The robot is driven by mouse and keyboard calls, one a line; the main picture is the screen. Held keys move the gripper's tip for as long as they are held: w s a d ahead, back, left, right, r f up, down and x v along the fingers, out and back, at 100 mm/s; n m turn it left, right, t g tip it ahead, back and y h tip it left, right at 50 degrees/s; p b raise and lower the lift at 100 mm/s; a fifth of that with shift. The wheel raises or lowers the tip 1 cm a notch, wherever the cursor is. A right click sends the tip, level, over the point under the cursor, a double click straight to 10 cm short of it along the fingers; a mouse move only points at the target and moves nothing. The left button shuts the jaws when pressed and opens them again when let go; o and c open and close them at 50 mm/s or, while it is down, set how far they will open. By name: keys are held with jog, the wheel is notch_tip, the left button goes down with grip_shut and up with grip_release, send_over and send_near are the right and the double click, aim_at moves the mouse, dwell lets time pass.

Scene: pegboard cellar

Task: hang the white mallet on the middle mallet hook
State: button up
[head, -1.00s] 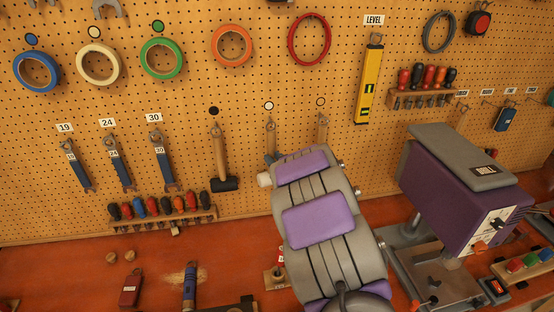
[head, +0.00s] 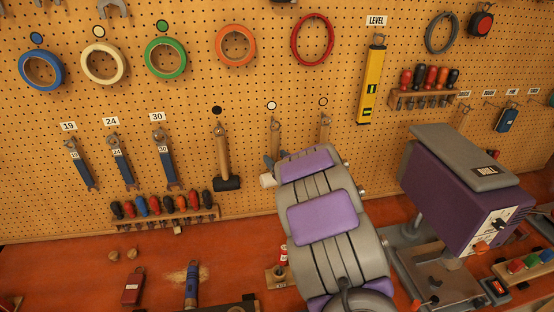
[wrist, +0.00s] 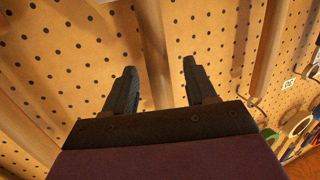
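The white mallet hangs upright against the pegboard under the white-ringed dot. Its wooden handle (head: 275,133) and pale head (head: 268,181) show left of my arm in the head view. The handle top is at the middle mallet hook (head: 275,118); the seating is too small to tell. In the wrist view, my gripper (wrist: 159,66) is open, its dark fingers either side of a wooden handle (wrist: 153,45), with gaps showing. In the head view my arm hides most of the gripper and part of the mallet.
A black-headed mallet (head: 222,155) hangs to the left, and another handle (head: 325,128) hangs to the right, its lower part hidden. Wrenches (head: 120,160) and a screwdriver rack (head: 165,214) are further left. A purple drill press (head: 455,195) stands on the bench at right.

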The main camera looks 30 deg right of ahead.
jog(key=shift+d, duration=0.15)
jog(key=shift+s+d, duration=0.15)
jog(key=shift+s, duration=0.3)
jog(key=s+r+b, duration=0.1)
jog(key=s+b, duration=0.8)
jog(key=s, duration=0.7)
jog(key=shift+s+a+r, duration=0.15)
jog(key=shift+a+r, duration=0.1)
jog(key=shift+r, duration=0.15)
